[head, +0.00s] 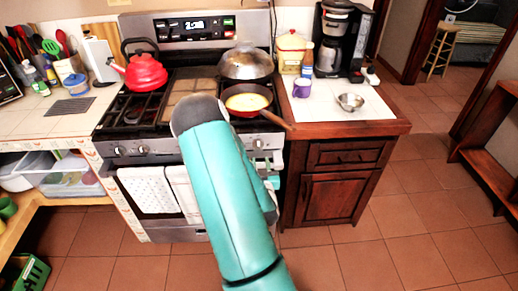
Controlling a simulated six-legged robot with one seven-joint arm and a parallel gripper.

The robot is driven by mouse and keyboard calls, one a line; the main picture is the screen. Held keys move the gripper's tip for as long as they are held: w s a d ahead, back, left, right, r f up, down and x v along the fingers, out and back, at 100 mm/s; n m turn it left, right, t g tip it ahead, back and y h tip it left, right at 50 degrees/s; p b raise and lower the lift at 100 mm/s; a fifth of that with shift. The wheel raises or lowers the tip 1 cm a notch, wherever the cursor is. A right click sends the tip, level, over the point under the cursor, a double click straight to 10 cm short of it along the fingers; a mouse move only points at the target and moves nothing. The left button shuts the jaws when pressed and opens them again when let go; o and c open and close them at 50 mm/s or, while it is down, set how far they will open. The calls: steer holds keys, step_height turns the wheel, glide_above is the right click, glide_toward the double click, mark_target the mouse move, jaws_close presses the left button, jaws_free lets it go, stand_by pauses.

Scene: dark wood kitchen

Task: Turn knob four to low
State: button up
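The stove (160,147) stands ahead with its silver control panel along the front edge. Two knobs show on the panel's left, a first knob (117,151) and a second knob (143,150). A right-hand knob (258,144) shows just right of my teal arm. My arm crosses the middle of the panel and hides that part, so I cannot tell for sure which knob is number four. The knob markings are too small to read.
A pan (247,102) with yellow food sits on the front right burner, its wooden handle jutting over the counter. A red kettle (145,72) and a lidded pan (246,65) are behind. Towels (150,188) hang on the oven door. The tiled floor at right is clear.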

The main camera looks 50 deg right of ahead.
mark_target(259, 145)
steer(key=x, duration=0.8)
steer(key=shift+w+d, duration=0.15)
steer(key=shift+c, duration=0.4)
jaws_close()
